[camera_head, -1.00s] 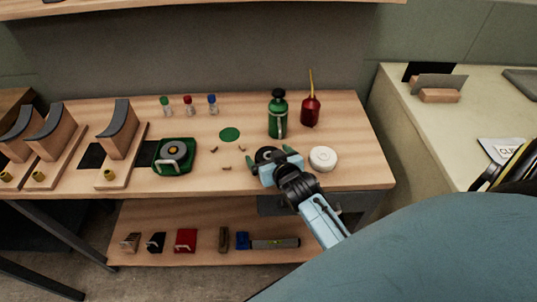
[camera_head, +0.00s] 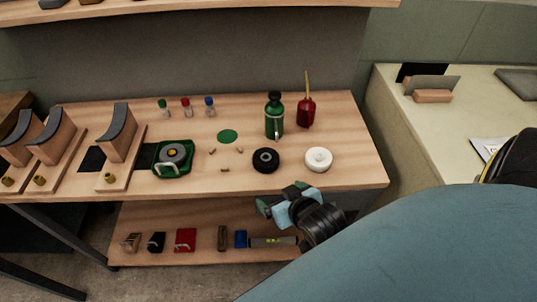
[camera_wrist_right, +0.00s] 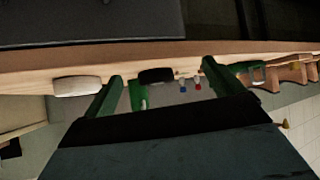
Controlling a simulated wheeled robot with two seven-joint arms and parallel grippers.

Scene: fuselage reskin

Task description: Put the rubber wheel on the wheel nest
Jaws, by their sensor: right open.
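The black rubber wheel (camera_head: 265,160) lies flat on the wooden bench top near its front edge. It also shows in the right wrist view (camera_wrist_right: 157,76), in the gap between the fingers but farther off. Several small brown pegs (camera_head: 225,169) stand in a ring left of the wheel; they look like the wheel nest, and the space inside is bare. My right gripper (camera_head: 282,197) is open and empty, in front of the bench edge and apart from the wheel. Its green fingers (camera_wrist_right: 160,85) are spread in the wrist view. My left gripper is not in view.
A white wheel (camera_head: 318,159) lies right of the black one. A green bottle (camera_head: 274,116) and a red oil can (camera_head: 306,113) stand behind. A green tray (camera_head: 172,171) holding a grey disc sits to the left. A green disc (camera_head: 228,136) lies behind the pegs.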

